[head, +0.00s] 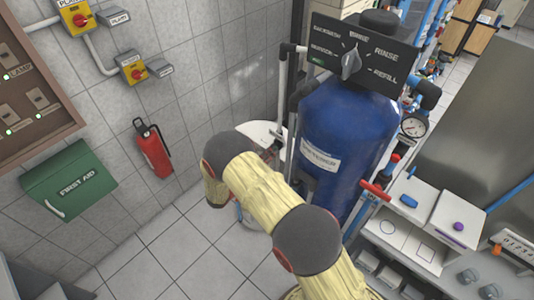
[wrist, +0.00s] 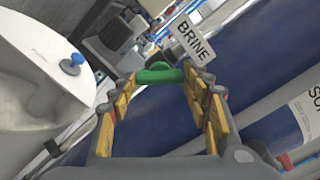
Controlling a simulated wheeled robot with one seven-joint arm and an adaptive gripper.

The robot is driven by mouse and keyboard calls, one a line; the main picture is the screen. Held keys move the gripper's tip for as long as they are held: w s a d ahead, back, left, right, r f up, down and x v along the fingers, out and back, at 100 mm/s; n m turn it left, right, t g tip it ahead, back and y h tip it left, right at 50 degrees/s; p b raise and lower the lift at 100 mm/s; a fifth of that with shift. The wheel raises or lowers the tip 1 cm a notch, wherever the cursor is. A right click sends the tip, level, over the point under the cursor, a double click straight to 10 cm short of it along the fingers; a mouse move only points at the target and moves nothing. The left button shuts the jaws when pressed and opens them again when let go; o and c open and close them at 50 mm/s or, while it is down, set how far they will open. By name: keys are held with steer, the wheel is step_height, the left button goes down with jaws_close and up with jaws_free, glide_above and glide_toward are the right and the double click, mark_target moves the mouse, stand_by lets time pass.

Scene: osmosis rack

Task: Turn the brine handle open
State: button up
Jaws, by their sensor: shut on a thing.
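The brine handle is a green lever (wrist: 158,73), beside a white tag (wrist: 195,42) reading BRINE in the wrist view. My gripper (wrist: 156,84) has its yellow-padded fingers on either side of the green handle and is shut on it at the fingertips. The handle lies across the picture between the fingers; its valve body is mostly hidden. In the head view my arm blocks the handle and the gripper.
The blue softener tank (head: 345,125) stands close by, with a black dial panel (head: 362,55) on top. A white tub (wrist: 35,95) with a blue knob (wrist: 72,65) is at the left in the wrist view. A red-handled valve (head: 376,191) stands right of the tank. Tiled floor (head: 165,255) is clear.

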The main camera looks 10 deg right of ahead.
steer(key=shift+n+p, duration=0.75)
steer(key=shift+n, duration=3.25)
steer(key=o, duration=1.2)
steer(key=shift+c, duration=0.2)
steer(key=shift+a, duration=0.1)
steer(key=v, duration=1.1)
steer(key=shift+s+a, duration=0.2)
steer(key=shift+a, duration=0.15)
